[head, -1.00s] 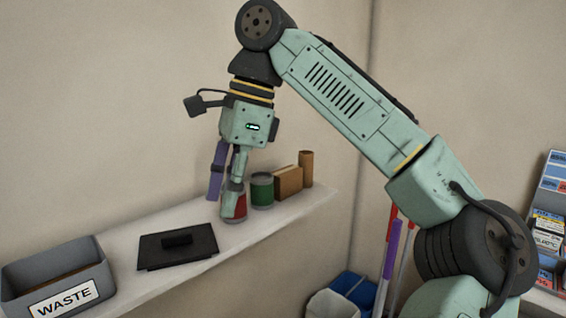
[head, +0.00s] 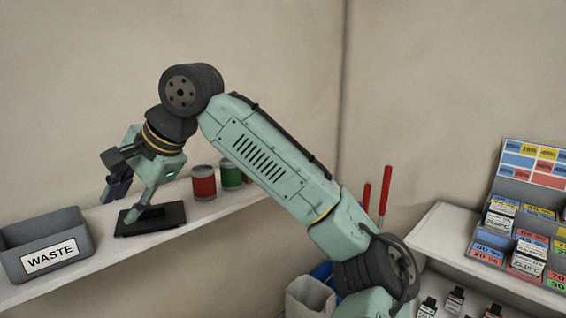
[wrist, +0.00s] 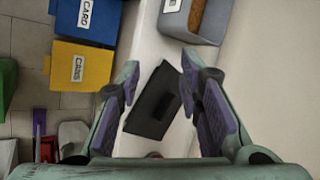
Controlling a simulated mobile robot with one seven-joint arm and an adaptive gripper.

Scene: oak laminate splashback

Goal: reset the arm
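My gripper (head: 118,208) hangs over the narrow shelf at left in the head view, tilted down to the left. Its two fingers with purple pads are spread apart. In the wrist view my gripper (wrist: 159,62) is open and nothing is held between the fingers. A flat black plate with a raised handle (head: 165,217) lies on the shelf close to the fingers. In the wrist view the black plate (wrist: 150,112) shows between and below them. I cannot tell exactly how high the fingers are above it.
A grey WASTE bin (head: 82,232) stands left of the plate. A red can (head: 203,183) and a green can (head: 231,177) stand behind it. A label rack (head: 520,215) is at right. Blue CARD (wrist: 88,18) and yellow CANS (wrist: 82,68) bins stand below the shelf.

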